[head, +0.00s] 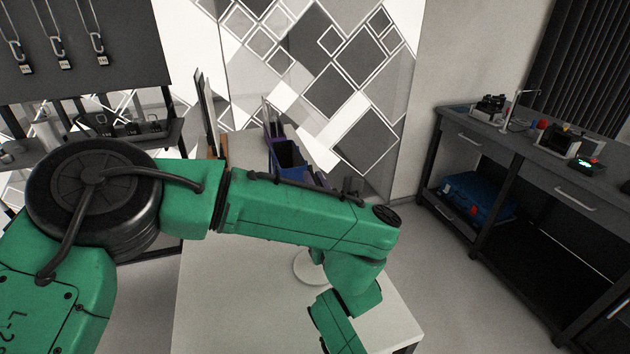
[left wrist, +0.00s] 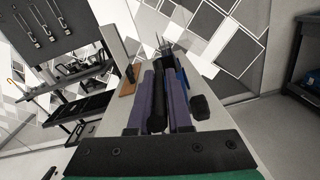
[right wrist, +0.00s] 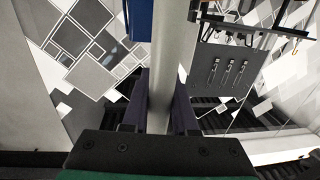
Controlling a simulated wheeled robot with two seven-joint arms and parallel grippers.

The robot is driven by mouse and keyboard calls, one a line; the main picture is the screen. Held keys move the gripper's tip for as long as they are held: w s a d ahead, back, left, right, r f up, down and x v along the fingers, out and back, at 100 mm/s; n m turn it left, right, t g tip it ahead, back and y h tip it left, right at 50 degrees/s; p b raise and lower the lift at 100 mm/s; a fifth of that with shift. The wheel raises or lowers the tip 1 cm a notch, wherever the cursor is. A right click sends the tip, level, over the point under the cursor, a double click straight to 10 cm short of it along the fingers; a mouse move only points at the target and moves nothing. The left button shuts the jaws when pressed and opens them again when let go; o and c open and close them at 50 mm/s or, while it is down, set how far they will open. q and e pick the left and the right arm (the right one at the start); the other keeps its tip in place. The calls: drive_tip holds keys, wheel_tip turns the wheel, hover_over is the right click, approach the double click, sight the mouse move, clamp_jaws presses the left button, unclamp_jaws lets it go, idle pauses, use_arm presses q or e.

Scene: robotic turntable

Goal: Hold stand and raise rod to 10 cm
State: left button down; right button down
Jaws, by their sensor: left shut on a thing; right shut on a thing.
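The stand's round white base (head: 308,266) shows partly on the white table in the head view, behind my left arm. My left gripper (left wrist: 159,90) has its purple fingers closed on a dark bar-like part (left wrist: 158,108) in the left wrist view. I cannot tell whether this is the rod or part of the stand. My right gripper (right wrist: 160,105) has its purple fingers closed on either side of a pale grey post (right wrist: 173,45) in the right wrist view.
A small black object (left wrist: 200,106) is right of my left fingers. A dark workbench (head: 560,165) stands at the right; the table's front left is clear.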

sight(315, 178)
idle(0.6)
use_arm(q)
wheel_tip(315, 178, up, 10)
idle(0.4)
drive_tip(key=c, duration=0.9)
unclamp_jaws()
drive_tip(key=v, duration=1.2)
